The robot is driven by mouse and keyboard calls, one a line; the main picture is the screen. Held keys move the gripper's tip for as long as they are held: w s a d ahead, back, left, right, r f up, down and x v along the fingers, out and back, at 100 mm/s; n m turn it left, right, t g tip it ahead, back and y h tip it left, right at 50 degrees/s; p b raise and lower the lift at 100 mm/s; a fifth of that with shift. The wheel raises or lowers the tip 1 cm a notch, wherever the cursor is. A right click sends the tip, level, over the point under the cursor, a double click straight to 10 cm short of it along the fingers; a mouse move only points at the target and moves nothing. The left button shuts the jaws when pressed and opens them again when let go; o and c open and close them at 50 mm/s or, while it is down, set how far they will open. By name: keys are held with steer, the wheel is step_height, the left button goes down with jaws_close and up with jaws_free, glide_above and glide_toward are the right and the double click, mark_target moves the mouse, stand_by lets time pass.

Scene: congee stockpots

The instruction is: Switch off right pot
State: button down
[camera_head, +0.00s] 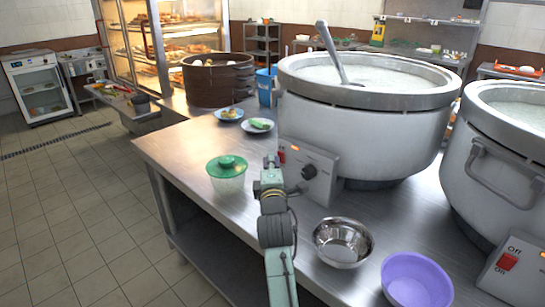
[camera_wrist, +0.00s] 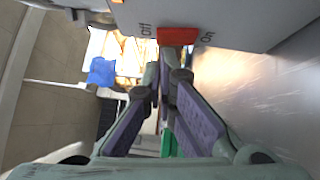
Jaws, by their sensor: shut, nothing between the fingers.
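Two large metal pots of pale congee stand on the steel counter. The middle pot (camera_head: 365,125) has a front control box (camera_head: 308,172) with a dark knob and a red switch (camera_head: 281,156). The right pot (camera_head: 500,160) is cut off by the picture edge; its box carries a red switch (camera_head: 507,262) marked Off and On. My gripper (camera_head: 270,161) is shut and empty, close in front of the middle pot's switch. In the wrist view, my fingertips (camera_wrist: 171,60) are just below a red switch (camera_wrist: 178,36) between the words Off and On. I cannot tell whether they touch.
A green-lidded container (camera_head: 227,178) stands left of my arm. A steel bowl (camera_head: 343,243) and a purple bowl (camera_head: 416,280) sit at the front right. Small plates (camera_head: 257,125) and a steamer (camera_head: 218,82) are behind. A ladle (camera_head: 332,50) stands in the middle pot.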

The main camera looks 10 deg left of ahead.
steer(key=shift+w+d, duration=0.15)
steer(key=shift+w, duration=0.05)
steer(key=shift+w+d+r, duration=0.2)
steer(key=shift+w, duration=0.1)
steer(key=shift+a, duration=0.1)
stand_by(0.3)
